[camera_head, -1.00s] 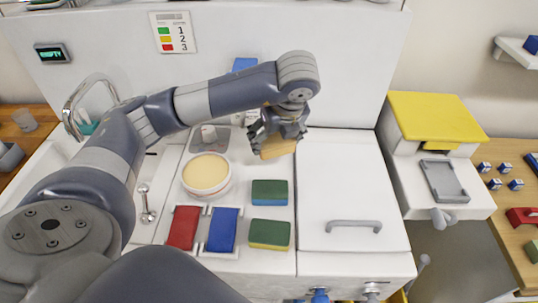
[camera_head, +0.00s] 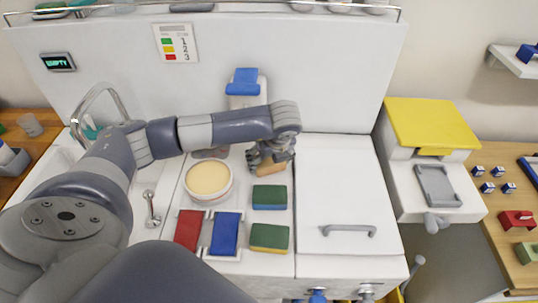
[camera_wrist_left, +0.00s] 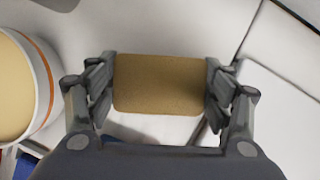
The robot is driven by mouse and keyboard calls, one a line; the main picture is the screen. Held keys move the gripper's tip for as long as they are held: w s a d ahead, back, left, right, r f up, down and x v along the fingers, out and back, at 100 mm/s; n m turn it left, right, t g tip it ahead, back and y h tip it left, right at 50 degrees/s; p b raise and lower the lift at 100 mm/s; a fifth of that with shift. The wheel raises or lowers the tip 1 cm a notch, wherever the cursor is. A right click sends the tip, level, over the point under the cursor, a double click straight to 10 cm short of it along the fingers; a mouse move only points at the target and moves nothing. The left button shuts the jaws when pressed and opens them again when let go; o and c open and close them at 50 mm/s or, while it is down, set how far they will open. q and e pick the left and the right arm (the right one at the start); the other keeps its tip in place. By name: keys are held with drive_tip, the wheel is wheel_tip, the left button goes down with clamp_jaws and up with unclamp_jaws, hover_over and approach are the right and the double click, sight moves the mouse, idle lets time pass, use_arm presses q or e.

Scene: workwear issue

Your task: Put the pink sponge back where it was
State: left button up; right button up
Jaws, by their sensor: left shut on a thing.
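My left gripper (camera_head: 268,158) is shut on a tan-brown sponge (camera_head: 269,170), low over the white counter behind the green-and-blue sponge (camera_head: 269,197). In the left wrist view the tan sponge (camera_wrist_left: 160,84) sits between both fingers of the left gripper (camera_wrist_left: 162,78). I cannot tell whether it touches the counter. A green-and-yellow sponge (camera_head: 269,238) lies in front of the green-and-blue one. No sponge looks clearly pink. My right gripper is not in view.
A round tub with a cream top (camera_head: 209,179) stands left of the sponges. Red (camera_head: 189,230) and blue (camera_head: 226,232) pads lie at the front. A blue-topped dispenser (camera_head: 244,83) is behind my arm. The white lid (camera_head: 345,185) with a grey handle is clear.

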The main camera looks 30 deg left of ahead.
use_arm(q)
drive_tip(key=shift+f, duration=0.2)
drive_tip(key=o, duration=1)
drive_tip(key=shift+r, duration=0.15)
drive_tip(key=shift+r, duration=0.2)
drive_tip(key=shift+b+v, duration=0.85)
drive_tip(key=shift+v, duration=5.05)
